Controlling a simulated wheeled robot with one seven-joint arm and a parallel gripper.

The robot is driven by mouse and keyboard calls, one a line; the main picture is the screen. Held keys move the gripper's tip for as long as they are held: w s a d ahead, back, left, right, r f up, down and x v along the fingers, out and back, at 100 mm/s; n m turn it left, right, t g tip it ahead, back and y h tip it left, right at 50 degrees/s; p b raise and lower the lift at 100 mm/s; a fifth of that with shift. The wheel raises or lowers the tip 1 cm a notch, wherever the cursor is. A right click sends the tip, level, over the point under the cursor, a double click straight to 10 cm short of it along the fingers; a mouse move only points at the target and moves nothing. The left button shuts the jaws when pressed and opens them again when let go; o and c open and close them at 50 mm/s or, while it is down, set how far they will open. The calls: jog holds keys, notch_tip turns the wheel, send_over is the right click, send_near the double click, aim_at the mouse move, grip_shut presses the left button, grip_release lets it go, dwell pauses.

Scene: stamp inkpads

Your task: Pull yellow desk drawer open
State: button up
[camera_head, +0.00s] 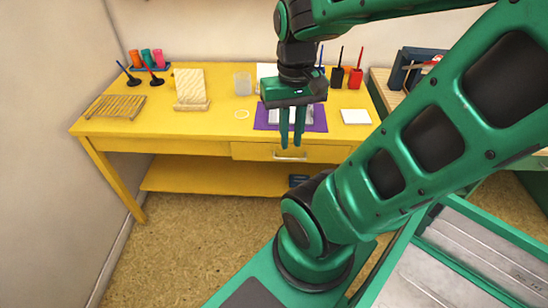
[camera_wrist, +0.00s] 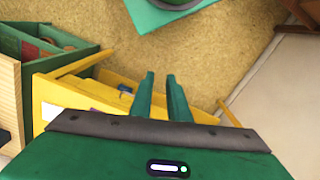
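The yellow desk (camera_head: 210,125) stands against the back wall. Its yellow drawer (camera_head: 252,151) is under the right part of the top, and its front looks flush with the desk. A grey bar handle (camera_head: 290,157) is on the drawer front. My gripper (camera_head: 291,145) points down, with its green fingers apart and nothing between them. In the head view its fingertips overlap the drawer front just above the handle; contact cannot be told. In the wrist view the fingers (camera_wrist: 160,76) are apart over the yellow desk (camera_wrist: 60,92), and the handle cannot be made out.
A purple mat (camera_head: 262,121) lies on the desk behind my gripper. Stamps, colored cups, a wooden rack (camera_head: 115,107) and a white pad (camera_head: 356,117) are also on top. A yellow lower shelf (camera_head: 210,178) runs below. The floor (camera_head: 185,235) in front is clear at left.

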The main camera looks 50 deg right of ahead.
jog(key=shift+w, duration=0.1)
jog(key=w+d+f+m+g+h, duration=0.2)
jog(key=w+d+f+g, duration=0.2)
jog(key=w+d+f, duration=0.15)
jog(key=m+g+h, duration=0.4)
jog(key=g+h, duration=0.3)
send_near(291, 159)
jog(key=s+a+r, duration=0.3)
jog(key=r, duration=0.2)
notch_tip(291, 159, down, 11)
jog(key=w+h, duration=0.1)
jog(key=h, duration=0.8)
jog(key=shift+t, duration=0.3)
jog(key=x, duration=1)
jog(key=shift+s+d, duration=0.1)
jog(key=shift+d, duration=0.3)
jog(key=shift+c, duration=0.6)
